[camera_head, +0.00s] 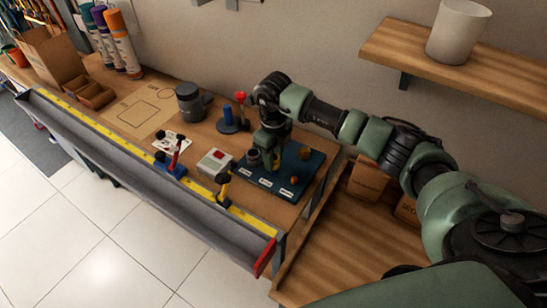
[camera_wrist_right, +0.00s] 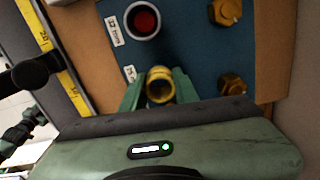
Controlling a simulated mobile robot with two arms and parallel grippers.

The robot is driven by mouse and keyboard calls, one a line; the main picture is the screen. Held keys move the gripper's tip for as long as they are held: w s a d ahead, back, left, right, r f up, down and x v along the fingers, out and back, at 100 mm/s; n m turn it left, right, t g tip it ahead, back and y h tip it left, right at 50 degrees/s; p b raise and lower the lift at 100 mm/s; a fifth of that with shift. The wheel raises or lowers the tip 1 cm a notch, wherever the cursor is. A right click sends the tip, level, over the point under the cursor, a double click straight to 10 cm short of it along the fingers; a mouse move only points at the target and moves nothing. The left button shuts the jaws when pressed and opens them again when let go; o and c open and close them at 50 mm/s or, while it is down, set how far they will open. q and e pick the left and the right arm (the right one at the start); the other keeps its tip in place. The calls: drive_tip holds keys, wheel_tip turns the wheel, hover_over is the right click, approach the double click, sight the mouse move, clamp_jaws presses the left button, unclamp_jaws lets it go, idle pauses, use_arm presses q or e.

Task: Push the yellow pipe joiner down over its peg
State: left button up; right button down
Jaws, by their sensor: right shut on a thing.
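The yellow pipe joiner (camera_wrist_right: 160,86) is a short ring-like piece between the two green fingers of my right gripper (camera_wrist_right: 160,92) in the right wrist view. The fingers are shut on it, and its open end faces the camera. It is over the blue board (camera_wrist_right: 190,45), by a partly covered size label. In the head view my right gripper (camera_head: 268,150) points down at the board (camera_head: 312,165) and hides the joiner. I cannot tell how far the joiner sits over its peg. My left gripper is not in view.
Two brass fittings (camera_wrist_right: 228,11) are on the board's right.

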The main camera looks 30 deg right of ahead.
drive_tip(key=shift+f, duration=0.25)
idle(0.3)
drive_tip(key=shift+f+b, duration=0.9)
drive_tip(key=shift+b, duration=0.05)
drive_tip(key=shift+f, duration=0.1)
drive_tip(key=c, duration=1)
unclamp_jaws()
drive_tip(key=shift+r+b, duration=0.3)
drive_tip(key=shift+r, duration=0.2)
wheel_tip(320, 180, up, 7)
drive_tip(key=shift+f+b, duration=0.1)
drive_tip(key=shift+b, duration=0.7)
